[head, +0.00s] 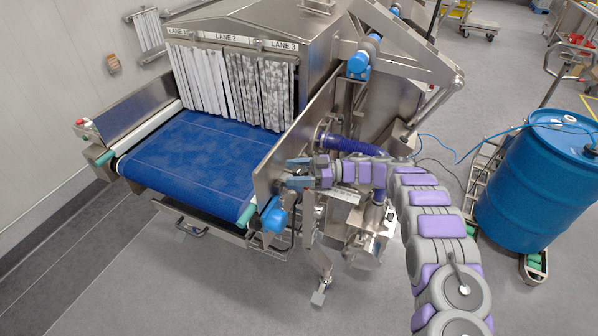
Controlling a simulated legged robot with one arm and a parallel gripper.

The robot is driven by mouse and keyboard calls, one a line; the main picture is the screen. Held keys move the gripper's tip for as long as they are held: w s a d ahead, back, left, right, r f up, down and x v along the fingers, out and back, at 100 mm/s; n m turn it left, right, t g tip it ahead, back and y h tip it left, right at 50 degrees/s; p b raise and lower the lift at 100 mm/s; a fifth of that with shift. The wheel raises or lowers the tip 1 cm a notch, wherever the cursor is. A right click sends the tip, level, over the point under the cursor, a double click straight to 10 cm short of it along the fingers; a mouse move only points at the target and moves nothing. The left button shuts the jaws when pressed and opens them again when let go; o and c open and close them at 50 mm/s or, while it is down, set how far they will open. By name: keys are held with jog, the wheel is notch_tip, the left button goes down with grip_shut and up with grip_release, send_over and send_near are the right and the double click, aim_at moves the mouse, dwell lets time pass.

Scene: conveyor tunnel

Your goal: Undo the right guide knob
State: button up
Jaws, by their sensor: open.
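The right guide (265,185) is an upright steel plate along the right edge of the blue conveyor belt (190,155). My gripper (291,173) is at the plate's outer face, its two blue-grey fingers open and pointing left toward it. I cannot make out a knob between the fingers; my fingers and the small scale hide that spot, and I cannot tell whether they touch anything. A blue rounded part (273,219) sits below my gripper at the belt's front right corner. Another blue rounded part (359,62) is higher up on the tunnel's right side.
Strip curtains (240,88) hang at the tunnel mouth under lane labels. Steel legs and brackets (318,285) stand below. A blue drum (538,180) stands at the right. The floor in front is clear.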

jog(key=w+d, duration=0.2)
jog(key=d, duration=1.5)
jog(key=shift+w+d+f+p, duration=0.15)
jog(key=shift+d+p, duration=0.05)
jog(key=shift+p, duration=0.2)
